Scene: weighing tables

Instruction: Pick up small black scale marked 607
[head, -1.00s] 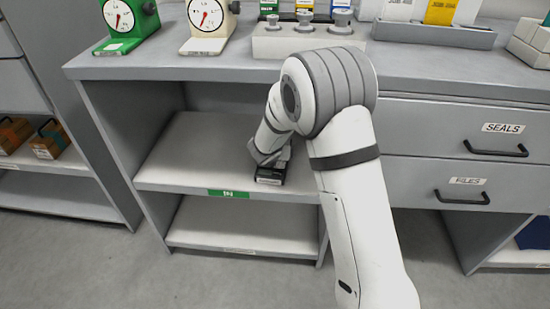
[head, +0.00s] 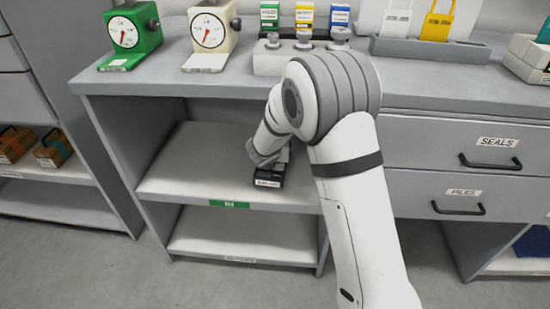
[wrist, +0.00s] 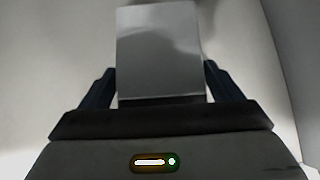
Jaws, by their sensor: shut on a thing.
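The small black scale (head: 268,178) is at the middle shelf of the grey table, near the right side of the opening. Its pale front label is too small to read in the head view. My gripper (wrist: 160,78) is shut on the scale, with one dark finger on each side. In the wrist view the scale's grey top plate (wrist: 158,50) shows between the fingers. I cannot tell whether its underside touches the shelf. My own arm hides part of the scale's surroundings in the head view.
The middle shelf (head: 190,165) is otherwise bare, with a green label (head: 229,204) on its edge. The tabletop above holds a green dial scale (head: 130,32), a cream dial scale (head: 211,36) and a weight block (head: 280,62). Drawers (head: 455,145) stand to the right.

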